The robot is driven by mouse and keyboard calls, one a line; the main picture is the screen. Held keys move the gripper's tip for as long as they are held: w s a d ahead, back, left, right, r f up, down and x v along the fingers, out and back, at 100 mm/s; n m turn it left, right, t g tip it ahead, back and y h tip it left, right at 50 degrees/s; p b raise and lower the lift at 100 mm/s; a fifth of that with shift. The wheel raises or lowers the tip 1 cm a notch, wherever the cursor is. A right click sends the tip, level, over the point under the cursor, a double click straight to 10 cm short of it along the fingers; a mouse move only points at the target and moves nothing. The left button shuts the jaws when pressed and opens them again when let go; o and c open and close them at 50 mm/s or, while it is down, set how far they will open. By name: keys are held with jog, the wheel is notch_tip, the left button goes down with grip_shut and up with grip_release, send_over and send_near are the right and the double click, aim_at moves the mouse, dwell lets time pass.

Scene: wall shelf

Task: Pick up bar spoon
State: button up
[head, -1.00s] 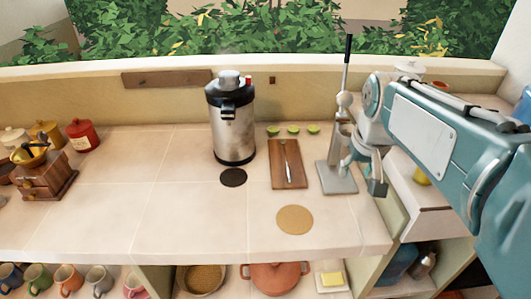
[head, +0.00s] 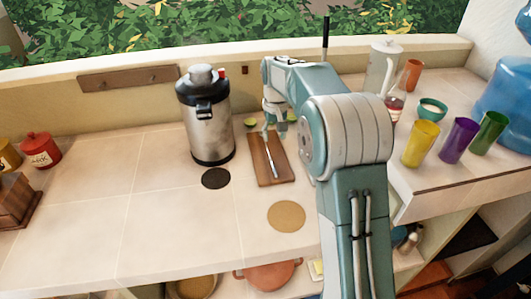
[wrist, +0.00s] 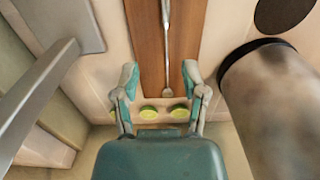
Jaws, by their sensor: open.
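The bar spoon (head: 269,157) is a thin silver spoon lying lengthwise on a brown wooden board (head: 279,172). In the wrist view the spoon (wrist: 168,48) runs down the middle of the board, its small end pointing toward my gripper. My gripper (head: 270,130) is over the far end of the board. In the wrist view its two fingers (wrist: 160,76) are spread, one on each side of the line of the spoon, with nothing between them. The spoon's handle end runs out of the wrist view at the top.
A steel urn (head: 208,120) stands close to the left of the board; it also shows in the wrist view (wrist: 278,105). A grey metal stand (wrist: 72,22) is on the other side. Lime halves (wrist: 149,112) lie beyond the board. Coloured cups (head: 420,143) stand on the right.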

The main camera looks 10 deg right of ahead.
aim_at(270, 159)
jog(key=f, duration=0.3)
jog(key=shift+a+f, duration=0.25)
jog(key=shift+f, duration=0.05)
jog(key=shift+a+f, duration=0.25)
jog(key=shift+f, duration=0.05)
notch_tip(270, 159, down, 4)
jog(key=shift+w+f, duration=0.15)
jog(key=shift+f, duration=0.1)
jog(key=shift+d+f, duration=0.15)
jog(key=shift+d, duration=0.05)
jog(key=shift+a, duration=0.3)
grip_shut()
